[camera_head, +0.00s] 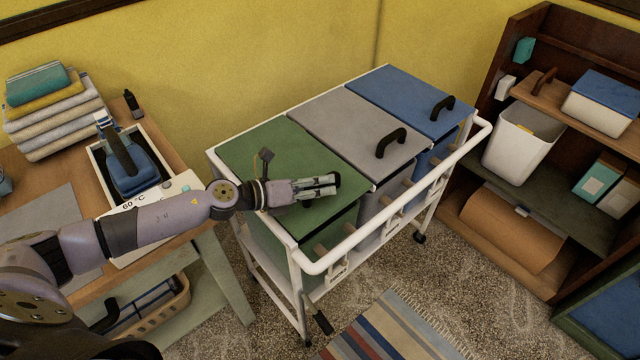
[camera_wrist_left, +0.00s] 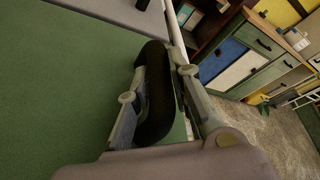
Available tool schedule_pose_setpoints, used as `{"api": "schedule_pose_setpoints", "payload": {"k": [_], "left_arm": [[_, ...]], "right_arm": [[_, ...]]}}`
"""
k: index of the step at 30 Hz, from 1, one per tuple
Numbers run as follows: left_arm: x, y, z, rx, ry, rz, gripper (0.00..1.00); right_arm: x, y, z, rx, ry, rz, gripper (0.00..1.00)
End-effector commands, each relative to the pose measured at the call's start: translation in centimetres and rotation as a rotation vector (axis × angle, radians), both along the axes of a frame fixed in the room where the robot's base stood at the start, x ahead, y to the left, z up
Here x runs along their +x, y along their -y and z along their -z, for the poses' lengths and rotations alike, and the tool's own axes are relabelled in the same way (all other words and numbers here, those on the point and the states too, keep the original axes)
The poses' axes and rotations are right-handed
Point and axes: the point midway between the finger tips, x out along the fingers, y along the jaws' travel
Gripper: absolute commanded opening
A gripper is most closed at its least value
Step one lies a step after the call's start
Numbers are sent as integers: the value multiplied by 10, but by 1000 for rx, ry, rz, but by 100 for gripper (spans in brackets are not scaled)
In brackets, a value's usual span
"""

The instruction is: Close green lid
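The green lid (camera_head: 262,152) lies over the left bin of a white-framed cart and looks about level with the lids beside it. It also fills the left side of the left wrist view (camera_wrist_left: 60,90). My left gripper (camera_head: 318,186) is over the lid's front right part. In the left wrist view its fingers (camera_wrist_left: 158,100) stand on both sides of the lid's black handle (camera_wrist_left: 156,85) and appear shut on it. In the head view the gripper mostly hides this handle. My right gripper is not in view.
A grey lid (camera_head: 345,122) and a blue lid (camera_head: 400,92), both flat with black handles, lie to the right. The cart's white rail (camera_head: 400,205) runs along the front. A table with towels (camera_head: 50,110) stands left, a wooden shelf (camera_head: 545,170) right, a striped rug (camera_head: 390,330) in front.

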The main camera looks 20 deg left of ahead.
Motion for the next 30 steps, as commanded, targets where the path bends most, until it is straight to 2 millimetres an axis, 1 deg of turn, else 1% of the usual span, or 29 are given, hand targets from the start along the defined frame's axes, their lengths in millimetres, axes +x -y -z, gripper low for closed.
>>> {"api": "schedule_pose_setpoints", "payload": {"k": [1, 6, 9, 20, 23, 30], "left_arm": [[-2, -1, 6, 5, -9, 0, 22], [-2, -1, 5, 5, -8, 0, 33], [-1, -1, 4, 4, -6, 1, 38], [-3, -3, 2, 3, -5, -1, 38], [-9, -8, 0, 3, -6, 0, 38], [-34, -33, -9, 6, -9, 0, 38]], "right_arm": [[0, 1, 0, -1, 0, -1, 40], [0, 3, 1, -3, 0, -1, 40], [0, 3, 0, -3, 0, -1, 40], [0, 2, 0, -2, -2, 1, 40], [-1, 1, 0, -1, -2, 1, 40], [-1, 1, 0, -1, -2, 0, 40]]}}
